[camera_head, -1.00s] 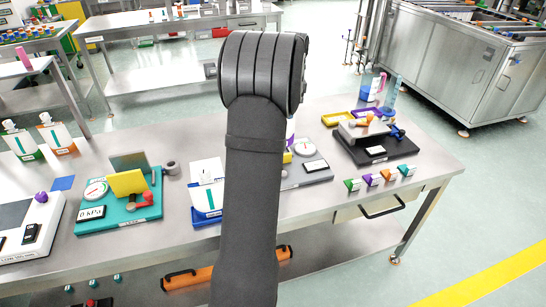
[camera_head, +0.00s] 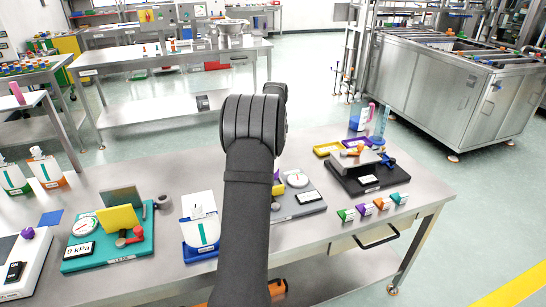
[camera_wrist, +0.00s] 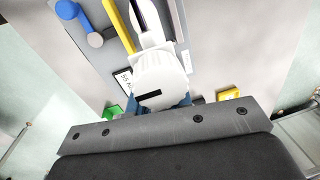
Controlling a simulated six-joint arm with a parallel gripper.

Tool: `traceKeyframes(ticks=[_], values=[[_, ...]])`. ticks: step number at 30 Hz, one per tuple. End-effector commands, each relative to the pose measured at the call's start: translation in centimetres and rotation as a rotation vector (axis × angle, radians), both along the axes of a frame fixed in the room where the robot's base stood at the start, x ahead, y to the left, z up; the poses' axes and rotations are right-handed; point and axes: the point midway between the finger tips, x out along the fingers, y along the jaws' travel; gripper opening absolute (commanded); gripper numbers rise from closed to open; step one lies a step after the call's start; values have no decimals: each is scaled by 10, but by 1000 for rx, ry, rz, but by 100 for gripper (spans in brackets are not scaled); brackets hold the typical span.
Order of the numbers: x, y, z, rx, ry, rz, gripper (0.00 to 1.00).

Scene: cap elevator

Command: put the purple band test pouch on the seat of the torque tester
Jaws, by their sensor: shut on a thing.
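In the wrist view my gripper (camera_wrist: 160,128) shows as a dark plate with screws, shut on a white pouch (camera_wrist: 160,80) held just beyond it. In the head view the arm hides my gripper; a small purple patch (camera_head: 276,176) shows just right of the arm. Below the pouch in the wrist view is a grey station with a blue lever (camera_wrist: 80,22) and a yellow bar (camera_wrist: 118,25). In the head view a grey station (camera_head: 309,198) with a dial and a black station (camera_head: 368,182) stand right of the arm. No readable label identifies the torque tester.
A teal station (camera_head: 108,245) reading 0 kPa stands left. A white pouch (camera_head: 200,218) with a teal band stands on a blue holder near the arm. Several small coloured tags (camera_head: 372,207) line the right front. Yellow and purple trays (camera_head: 328,149) lie behind the black station.

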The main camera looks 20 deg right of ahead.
Motion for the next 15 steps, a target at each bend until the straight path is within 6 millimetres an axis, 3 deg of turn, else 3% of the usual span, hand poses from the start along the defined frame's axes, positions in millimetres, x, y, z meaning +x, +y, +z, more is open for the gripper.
traceKeyframes(ticks=[9,15], values=[[0,0,-37,0,1,-1,0],[1,0,-40,-1,-1,-1,0]])
